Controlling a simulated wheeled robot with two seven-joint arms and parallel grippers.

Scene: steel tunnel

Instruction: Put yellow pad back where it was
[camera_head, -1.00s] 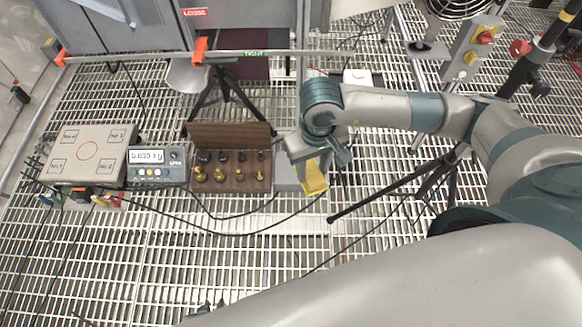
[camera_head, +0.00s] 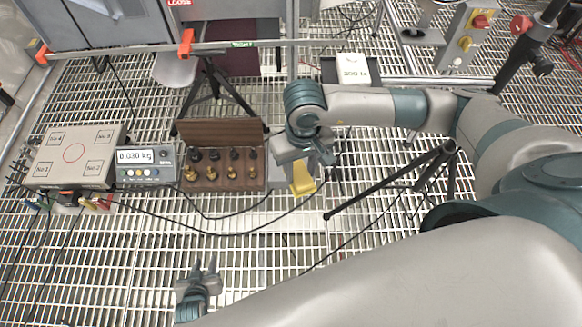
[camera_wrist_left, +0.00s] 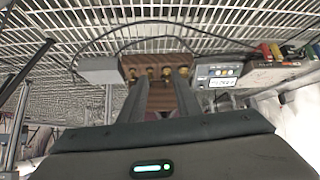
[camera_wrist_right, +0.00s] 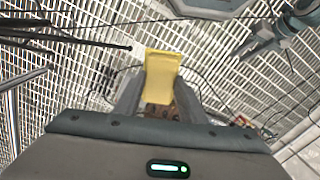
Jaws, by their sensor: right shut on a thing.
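The yellow pad (camera_head: 302,181) is held by my right gripper (camera_head: 303,168), just right of the wooden weight box in the head view. In the right wrist view the pad (camera_wrist_right: 162,72) stands out between the two fingers, which are shut on it. The pad is above the grating; its exact height is hard to tell. A grey plate (camera_head: 281,178) lies beside the weight box, partly hidden by my right gripper; it also shows in the left wrist view (camera_wrist_left: 99,70). My left gripper (camera_head: 204,264) is open and empty at the bottom of the head view.
The open wooden weight box (camera_head: 225,179) holds several weights. Left of it are the scale display (camera_head: 144,166), reading about 0.030 kg, and the scale platform (camera_head: 76,157). Black cables cross the grating. A black tripod (camera_head: 400,180) stands on the right.

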